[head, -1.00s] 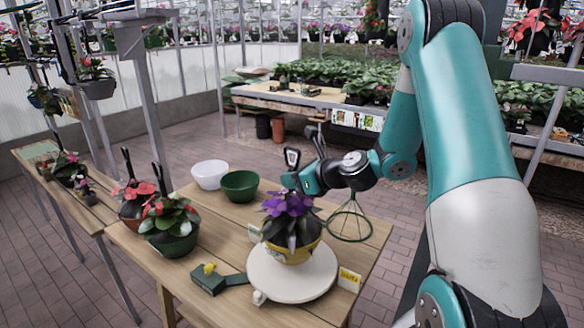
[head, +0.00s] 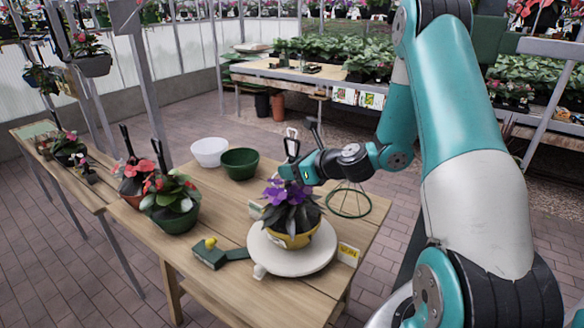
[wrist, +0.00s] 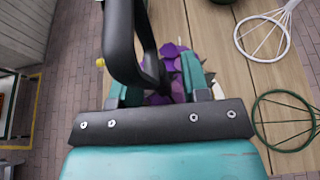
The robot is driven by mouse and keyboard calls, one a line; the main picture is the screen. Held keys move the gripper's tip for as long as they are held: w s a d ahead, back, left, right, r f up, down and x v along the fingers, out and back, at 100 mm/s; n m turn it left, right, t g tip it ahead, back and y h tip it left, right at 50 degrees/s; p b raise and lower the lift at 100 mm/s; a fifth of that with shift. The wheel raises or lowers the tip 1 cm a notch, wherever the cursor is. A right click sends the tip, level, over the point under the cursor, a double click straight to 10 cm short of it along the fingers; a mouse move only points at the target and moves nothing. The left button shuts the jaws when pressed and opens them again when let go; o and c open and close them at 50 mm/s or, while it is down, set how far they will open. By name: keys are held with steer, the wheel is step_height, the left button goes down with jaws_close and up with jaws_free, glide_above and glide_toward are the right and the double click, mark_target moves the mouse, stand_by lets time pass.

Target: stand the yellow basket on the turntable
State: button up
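The yellow basket (head: 293,238) holds a plant with dark leaves and purple flowers, and a black hanger (head: 291,146) rises from it. It is upright over the middle of the round white turntable (head: 320,262); I cannot tell whether its bottom touches. In the wrist view the black hanger (wrist: 122,40) passes between the teal fingers (wrist: 160,80), with purple flowers (wrist: 172,52) below. The hanger and flowers hide the fingertips' contact.
A white bowl (head: 209,151), a green bowl (head: 240,163) and a green wire stand (head: 349,202) are behind. Red-flowered baskets (head: 173,215) stand left. A dark green box with a yellow knob (head: 209,252) and a price card (head: 348,254) flank the turntable.

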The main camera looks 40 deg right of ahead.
steer(key=shift+r, duration=0.1)
steer(key=b+v, duration=0.2)
steer(key=v, duration=0.9)
steer(key=s+a+r+n+g+y, duration=0.15)
steer(key=a+n+g, duration=0.25)
steer(key=a+n, duration=0.5)
steer(key=s+a+r+n+g+y, duration=0.1)
steer(key=s+a+n+g+y, duration=0.15)
steer(key=a+n, duration=0.6)
steer(key=s+a+r+n+g+h, duration=0.2)
steer(key=s+a+n, duration=0.3)
steer(key=n, duration=0.6)
steer(key=s+a+r+n+g+h, duration=0.1)
steer(key=s+a+n+g, duration=0.3)
steer(key=s+n, duration=0.6)
steer(key=shift+a+r+n+h, duration=0.4)
steer(key=shift+a+h, duration=0.2)
steer(key=shift+h, duration=0.1)
